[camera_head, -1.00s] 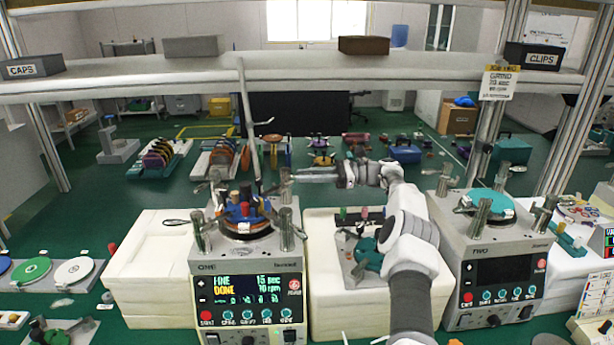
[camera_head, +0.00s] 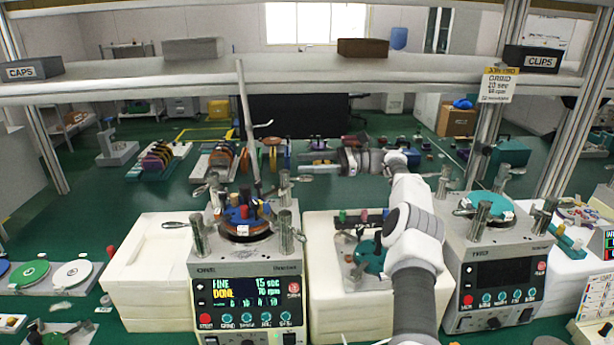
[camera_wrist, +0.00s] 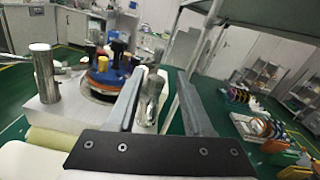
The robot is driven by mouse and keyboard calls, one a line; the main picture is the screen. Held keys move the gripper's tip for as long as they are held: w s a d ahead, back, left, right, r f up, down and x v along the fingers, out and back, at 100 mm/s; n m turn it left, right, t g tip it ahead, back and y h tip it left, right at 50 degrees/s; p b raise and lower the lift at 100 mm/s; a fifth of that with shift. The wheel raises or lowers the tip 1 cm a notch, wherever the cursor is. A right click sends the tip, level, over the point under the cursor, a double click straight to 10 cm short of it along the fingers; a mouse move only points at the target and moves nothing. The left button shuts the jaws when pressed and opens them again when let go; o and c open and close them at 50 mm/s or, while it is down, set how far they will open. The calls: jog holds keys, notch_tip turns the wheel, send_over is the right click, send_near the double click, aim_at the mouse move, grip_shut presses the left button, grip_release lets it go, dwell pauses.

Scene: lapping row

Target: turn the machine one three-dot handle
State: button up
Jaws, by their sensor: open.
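Machine one (camera_head: 247,270) stands left of centre, its lit display reading done. Metal clamp posts stand around its turntable, including a front right post (camera_head: 286,232) and a back right post (camera_head: 285,188). The turntable bears a blue disc with coloured knobs (camera_wrist: 105,75). My gripper (camera_head: 312,166) is open and points left, behind and right of the machine in the head view. In the wrist view my fingers (camera_wrist: 160,78) stand apart, with a metal post (camera_wrist: 150,98) showing between them, apparently beyond the tips. Dots on the handles are too small to tell.
Machine two (camera_head: 500,260) stands at right, its display dark. A white block (camera_head: 325,300) with a small fixture (camera_head: 365,255) lies between the machines. A thin upright rod (camera_head: 248,130) rises behind machine one. A shelf (camera_head: 300,85) crosses above; racks of discs (camera_head: 215,158) stand behind.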

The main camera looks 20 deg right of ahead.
jog(key=s+d+r, duration=0.6)
jog(key=s+d, duration=0.1)
jog(key=s, duration=0.1)
jog(key=shift+d+r, duration=0.15)
jog(key=shift+d, duration=0.25)
